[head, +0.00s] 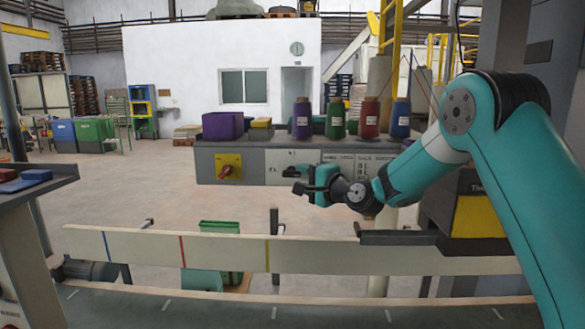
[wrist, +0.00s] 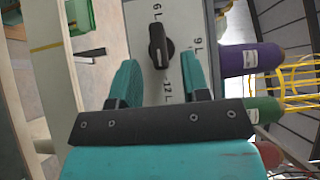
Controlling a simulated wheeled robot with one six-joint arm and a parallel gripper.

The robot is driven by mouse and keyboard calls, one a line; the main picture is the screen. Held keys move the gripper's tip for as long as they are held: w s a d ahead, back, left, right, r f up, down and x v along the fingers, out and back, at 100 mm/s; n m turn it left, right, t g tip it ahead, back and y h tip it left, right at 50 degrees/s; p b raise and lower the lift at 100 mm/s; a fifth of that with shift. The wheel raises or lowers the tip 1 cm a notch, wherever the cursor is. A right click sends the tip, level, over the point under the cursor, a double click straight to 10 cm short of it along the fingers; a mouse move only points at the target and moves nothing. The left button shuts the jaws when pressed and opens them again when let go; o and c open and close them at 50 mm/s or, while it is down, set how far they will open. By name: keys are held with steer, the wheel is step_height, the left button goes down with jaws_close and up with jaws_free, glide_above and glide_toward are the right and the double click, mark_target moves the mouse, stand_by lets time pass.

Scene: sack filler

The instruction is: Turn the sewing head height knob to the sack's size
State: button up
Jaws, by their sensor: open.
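A black knob (wrist: 160,46) sits on a pale panel in the wrist view, with 6 L, 9 L and 12 L printed around it. Its long grip lies nearly upright in the picture, its ends towards 6 L and 12 L; I cannot tell which end is the pointer. My gripper (wrist: 159,64) is open, its two teal fingers apart, with the knob beyond and between the fingertips, untouched as far as I can see. In the head view my gripper (head: 291,180) is in front of the pale panel (head: 280,157) and hides the knob.
A red switch on a yellow plate (head: 228,168) is left on the same console. A printed chart (head: 365,167) is right of my gripper. Purple, green, red and blue thread cones (head: 337,120) and a purple bin (head: 222,125) stand on top. A pale rail (head: 220,247) with coloured stripes runs below.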

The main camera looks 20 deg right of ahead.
mark_target(296, 175)
steer(key=shift+p+x, duration=0.5)
steer(key=shift+x, duration=1.85)
steer(key=shift+c, duration=0.2)
steer(key=c, duration=0.5)
steer(key=shift+c, duration=0.2)
